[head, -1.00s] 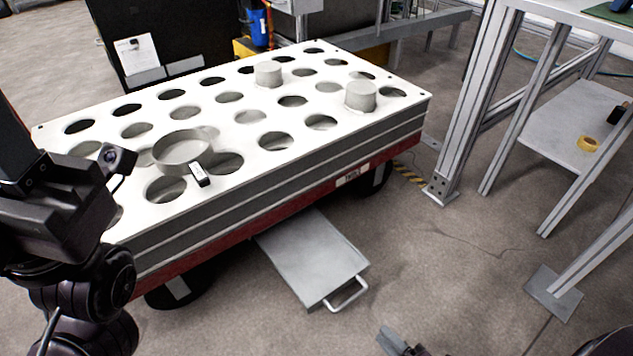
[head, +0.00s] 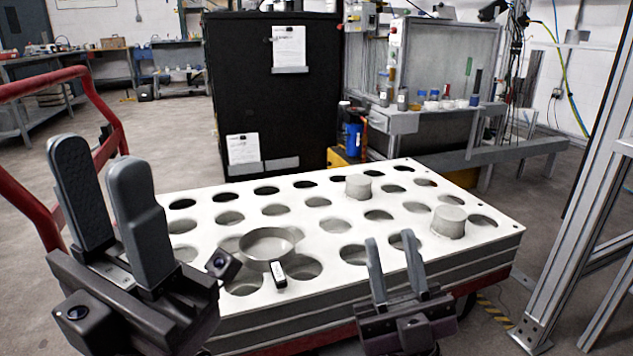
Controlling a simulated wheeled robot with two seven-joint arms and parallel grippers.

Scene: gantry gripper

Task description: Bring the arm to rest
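My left gripper (head: 103,158) stands at the left of the head view, close to the camera, with its two dark fingers pointing up. A gap shows between the fingers and nothing is between them. My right gripper (head: 390,240) is at the lower middle right, in front of the near edge of the white holed top (head: 330,282). Its two fingers point up, are clearly apart and hold nothing. Most of both arms is out of view.
A shallow round part (head: 267,243) with a small tag stands on the holed top, with two grey cylinders (head: 358,187) (head: 449,221) further right. A red cart handle (head: 40,85) is at left, a metal frame (head: 570,190) at right. A black cabinet (head: 275,85) stands behind.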

